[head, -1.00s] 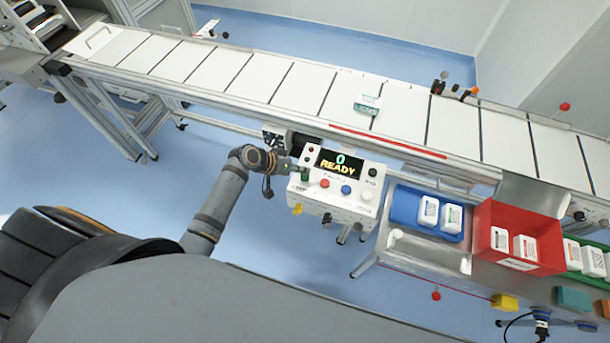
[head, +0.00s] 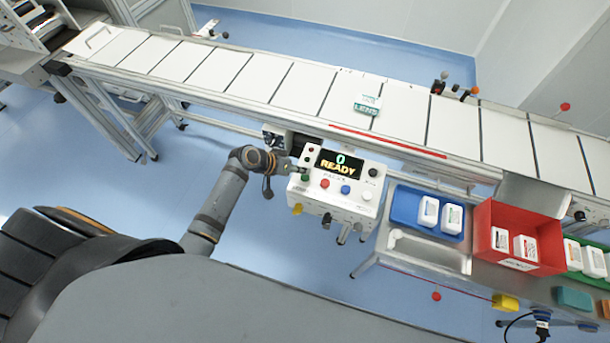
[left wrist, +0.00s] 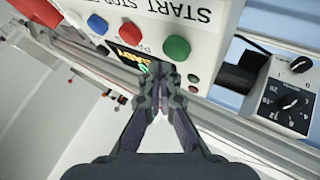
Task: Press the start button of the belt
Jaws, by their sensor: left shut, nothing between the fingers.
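The white control box (head: 335,195) stands in front of the belt (head: 300,88), and its display (head: 339,162) reads 0 READY. The green button (head: 305,178) is at the left of its button row. It shows large in the left wrist view (left wrist: 176,47), near the upside-down START lettering. My left gripper (head: 296,170) is at the box's left edge, close to the green button. In the left wrist view its fingertips (left wrist: 162,72) are together and empty, just beside the button. I cannot tell whether they touch the panel. My right gripper is not in view.
Red (head: 325,183) and blue (head: 345,189) buttons sit right of the green one. A dial box (left wrist: 287,97) shows in the left wrist view. A blue tray (head: 405,207) and a red bin (head: 485,225) stand at the right. A small carton (head: 367,105) lies on the belt.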

